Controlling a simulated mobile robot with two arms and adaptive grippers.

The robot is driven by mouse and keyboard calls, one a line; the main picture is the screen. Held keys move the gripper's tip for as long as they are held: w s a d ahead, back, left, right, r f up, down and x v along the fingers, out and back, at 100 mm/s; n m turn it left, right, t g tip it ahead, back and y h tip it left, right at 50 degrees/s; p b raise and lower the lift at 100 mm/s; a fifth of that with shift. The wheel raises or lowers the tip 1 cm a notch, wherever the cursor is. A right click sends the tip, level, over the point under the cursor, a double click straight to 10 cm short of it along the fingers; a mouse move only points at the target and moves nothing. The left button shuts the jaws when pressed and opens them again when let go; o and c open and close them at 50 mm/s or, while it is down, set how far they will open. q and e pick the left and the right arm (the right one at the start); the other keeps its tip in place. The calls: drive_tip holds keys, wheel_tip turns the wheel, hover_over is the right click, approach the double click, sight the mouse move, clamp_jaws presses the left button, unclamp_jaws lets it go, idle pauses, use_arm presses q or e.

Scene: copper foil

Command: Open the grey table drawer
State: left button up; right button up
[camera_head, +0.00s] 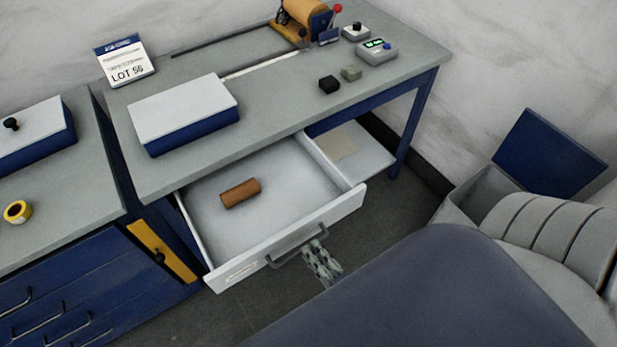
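The grey table drawer (285,222) is pulled well out from under the grey worktop (265,95). Its white front panel (345,206) carries a dark grey bar handle (283,259). A copper-brown roll (240,193) lies on the drawer floor towards the left. My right gripper (314,246) is at the right part of the handle, in front of the panel. Its fingertips overlap the bar in the picture, and whether they are closed around it cannot be made out. My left gripper is not in view.
A white-topped blue box (183,108), a LOT 56 sign (126,62) and small blocks (329,84) stand on the worktop. A blue drawer cabinet (75,290) stands left. An open grey bin (478,196) stands right. Bare floor shows below the drawer.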

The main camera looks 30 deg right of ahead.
drive_tip(key=v, duration=0.8)
drive_tip(key=shift+s, duration=0.25)
